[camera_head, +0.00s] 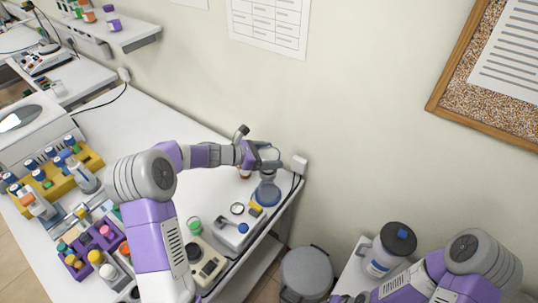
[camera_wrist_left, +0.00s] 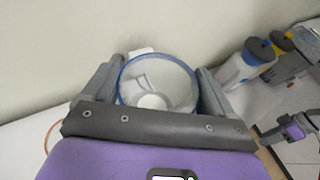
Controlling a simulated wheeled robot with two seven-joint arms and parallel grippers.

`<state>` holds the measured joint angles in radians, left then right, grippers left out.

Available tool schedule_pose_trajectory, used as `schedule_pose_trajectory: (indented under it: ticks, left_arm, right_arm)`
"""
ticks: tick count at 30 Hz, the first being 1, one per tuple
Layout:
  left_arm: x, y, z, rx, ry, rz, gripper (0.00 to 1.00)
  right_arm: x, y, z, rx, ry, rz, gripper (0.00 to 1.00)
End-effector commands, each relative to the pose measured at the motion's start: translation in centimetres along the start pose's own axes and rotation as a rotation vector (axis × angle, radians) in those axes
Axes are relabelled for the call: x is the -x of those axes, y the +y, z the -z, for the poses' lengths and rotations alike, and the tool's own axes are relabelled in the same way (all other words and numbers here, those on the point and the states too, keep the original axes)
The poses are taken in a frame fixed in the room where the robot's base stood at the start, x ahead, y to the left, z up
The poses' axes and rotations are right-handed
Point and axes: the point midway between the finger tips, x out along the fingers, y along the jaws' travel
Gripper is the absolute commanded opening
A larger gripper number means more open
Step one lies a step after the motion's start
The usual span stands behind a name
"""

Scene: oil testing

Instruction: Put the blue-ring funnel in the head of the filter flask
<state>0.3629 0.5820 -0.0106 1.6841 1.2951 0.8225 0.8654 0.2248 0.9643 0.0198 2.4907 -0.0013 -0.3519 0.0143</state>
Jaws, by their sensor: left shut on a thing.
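The blue-ring funnel (camera_wrist_left: 160,85) is between the fingers of my left gripper (camera_wrist_left: 158,88) in the left wrist view, its blue rim facing the camera. A white round shape shows through it. In the head view my left gripper (camera_head: 266,157) is shut over the far right corner of the table. A greyish vessel with a blue base, apparently the filter flask (camera_head: 267,193), stands upright just below it. I cannot tell whether the funnel touches the flask head. Part of my right gripper (camera_wrist_left: 296,130) shows at the right of the left wrist view; its fingers are unclear.
A white device with a blue knob (camera_head: 240,229) and a beige device (camera_head: 207,262) stand nearer on the table (camera_head: 190,120). A white jug with a dark lid (camera_head: 388,250) and a grey bin (camera_head: 306,272) are at the right.

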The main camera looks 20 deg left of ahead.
Motion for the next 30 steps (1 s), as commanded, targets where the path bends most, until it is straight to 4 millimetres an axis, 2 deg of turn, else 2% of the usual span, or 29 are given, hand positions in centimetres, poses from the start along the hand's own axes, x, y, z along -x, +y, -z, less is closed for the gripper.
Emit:
schedule_pose_trajectory:
  ticks: [1, 3, 14, 17, 24, 30]
  left_arm:
    - [-0.1, 0.0, 0.2, 0.0, 0.0, 0.0, 0.89]
    - [0.0, 0.0, 0.1, 0.0, 0.0, 0.0, 1.0]
    - [0.5, 0.1, -0.4, 0.0, 0.0, -0.002, 1.0]
    - [2.2, 0.2, -0.3, 0.0, 0.0, -0.006, 1.0]
    - [7.5, 0.1, -0.3, 0.001, 0.001, -0.006, 1.0]
    - [10.8, 0.1, -0.3, 0.001, 0.001, -0.004, 1.0]
  right_arm:
    - [-0.1, 0.1, 0.0, 0.0, 0.0, 0.0, 0.43]
    - [-0.1, 0.0, 0.0, 0.0, 0.0, 0.0, 0.43]
    - [0.3, -0.1, 0.0, 0.0, 0.0, 0.0, 0.43]
    - [0.3, -0.1, 0.0, 0.0, 0.0, 0.0, 0.43]
    - [0.4, -0.1, 0.0, 0.0, 0.0, 0.0, 0.43]
    - [0.4, -0.2, 0.0, 0.0, 0.0, 0.0, 0.43]
